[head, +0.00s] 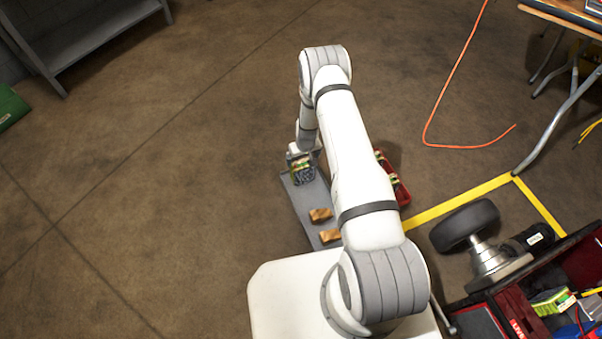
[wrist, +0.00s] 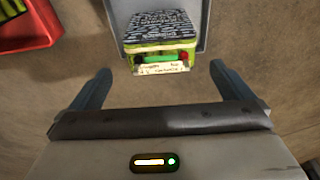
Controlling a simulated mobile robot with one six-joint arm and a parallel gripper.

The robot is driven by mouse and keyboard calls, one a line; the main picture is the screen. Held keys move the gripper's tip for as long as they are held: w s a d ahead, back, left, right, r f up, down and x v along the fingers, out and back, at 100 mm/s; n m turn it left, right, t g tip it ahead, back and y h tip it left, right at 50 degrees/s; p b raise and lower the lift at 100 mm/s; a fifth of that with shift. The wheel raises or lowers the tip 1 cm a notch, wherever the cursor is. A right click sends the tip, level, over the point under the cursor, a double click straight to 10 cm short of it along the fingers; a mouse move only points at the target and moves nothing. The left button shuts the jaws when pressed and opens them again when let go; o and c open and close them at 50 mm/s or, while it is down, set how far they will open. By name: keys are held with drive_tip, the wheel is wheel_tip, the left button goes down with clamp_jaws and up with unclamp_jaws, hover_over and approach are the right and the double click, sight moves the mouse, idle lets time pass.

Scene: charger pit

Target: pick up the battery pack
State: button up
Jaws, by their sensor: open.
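The battery pack (wrist: 160,35) is a green block with a dark printed top, a pale label and small red and green parts on its near side. It stands on a grey tray (wrist: 194,8) in the wrist view. In the head view the battery pack (head: 304,176) is at the far end of the grey tray (head: 296,205), below the end of my arm. My gripper (wrist: 160,82) is open and empty. Its two fingers are spread wider than the pack, with the pack just ahead of and between their line. In the head view the fingers are hard to make out.
Two orange-brown blocks (head: 320,215) sit nearer on the grey tray. A red tray (head: 396,183) lies right of it, partly behind my arm; it also shows at upper left in the wrist view (wrist: 40,30). An orange cable (head: 443,95) lies on the floor.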

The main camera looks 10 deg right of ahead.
sight(302, 164)
drive_tip(key=f+b, duration=0.1)
drive_tip(key=f, duration=0.1)
drive_tip(key=f+b, duration=0.1)
drive_tip(key=f, duration=0.1)
drive_tip(key=f+b, duration=0.1)
drive_tip(key=f, duration=0.1)
drive_tip(key=shift+w+a+f, duration=0.1)
drive_tip(key=shift+w+f, duration=0.3)
drive_tip(key=shift+r, duration=0.1)
drive_tip(key=shift+c, duration=0.6)
drive_tip(key=c, duration=1.6)
drive_tip(key=shift+w+r, duration=0.1)
drive_tip(key=shift+c, duration=0.8)
drive_tip(key=shift+r, duration=0.1)
